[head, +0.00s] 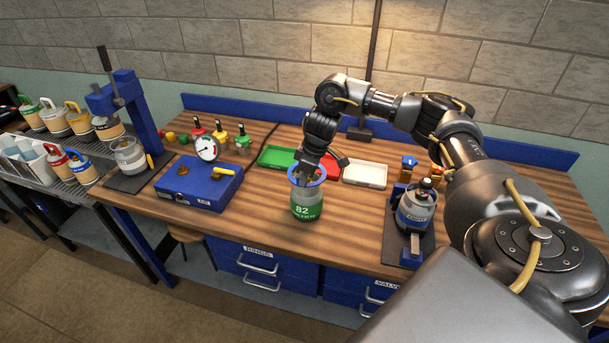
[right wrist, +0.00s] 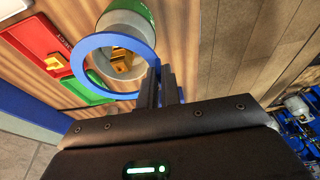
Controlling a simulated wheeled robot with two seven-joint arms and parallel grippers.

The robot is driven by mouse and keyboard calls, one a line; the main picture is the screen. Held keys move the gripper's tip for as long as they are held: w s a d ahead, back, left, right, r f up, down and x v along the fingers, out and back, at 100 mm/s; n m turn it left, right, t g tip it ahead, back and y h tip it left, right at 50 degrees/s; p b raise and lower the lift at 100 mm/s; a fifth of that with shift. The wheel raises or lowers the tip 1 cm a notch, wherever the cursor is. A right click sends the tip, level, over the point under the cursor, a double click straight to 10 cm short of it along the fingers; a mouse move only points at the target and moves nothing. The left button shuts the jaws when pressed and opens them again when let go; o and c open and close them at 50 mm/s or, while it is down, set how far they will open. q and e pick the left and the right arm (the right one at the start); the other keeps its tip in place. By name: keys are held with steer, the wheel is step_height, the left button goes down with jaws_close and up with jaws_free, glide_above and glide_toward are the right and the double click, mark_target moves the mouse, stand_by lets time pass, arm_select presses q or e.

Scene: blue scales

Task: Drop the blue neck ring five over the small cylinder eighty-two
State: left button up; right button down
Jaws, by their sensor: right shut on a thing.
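The small cylinder (head: 307,208), grey with a green band marked 82, stands upright on the wooden bench. In the right wrist view its grey top (right wrist: 123,45) and brass valve (right wrist: 120,62) show through the ring. My right gripper (head: 304,175) points down over the cylinder, shut on the rim of the blue neck ring (head: 323,173). In the right wrist view the ring (right wrist: 82,55) looks level, with the valve inside its outline. I cannot tell how far the ring is above the cylinder's shoulder. My left gripper is out of view.
Green, red and white trays (head: 365,174) lie behind the cylinder. A blue box (head: 197,186) and a gauge (head: 207,148) are to the left. Another cylinder (head: 416,212) stands on a dark scale (head: 404,249) to the right. Bare wood surrounds cylinder 82 at the front.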

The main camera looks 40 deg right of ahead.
steer(key=shift+s+d+b+x, duration=0.15)
steer(key=shift+b+x, duration=0.25)
steer(key=shift+x, duration=0.45)
steer(key=shift+s+d+b+x, duration=0.1)
steer(key=shift+s+b+x, duration=0.2)
steer(key=shift+x, duration=0.6)
steer(key=shift+w+f, duration=0.1)
steer(key=c, duration=1.5)
jaws_free()
steer(key=shift+w+p+v, duration=0.15)
steer(key=shift+p+v, duration=0.55)
steer(key=shift+p, duration=0.1)
steer(key=shift+w+p+v, duration=0.1)
steer(key=shift+p+v, duration=0.6)
steer(key=shift+p, duration=0.05)
steer(key=shift+a+r, duration=0.2)
steer(key=shift+r, duration=0.9)
steer(key=shift+w+v, duration=0.1)
steer(key=shift+v, duration=0.55)
steer(key=shift+w+v, duration=0.15)
steer(key=shift+v, duration=0.45)
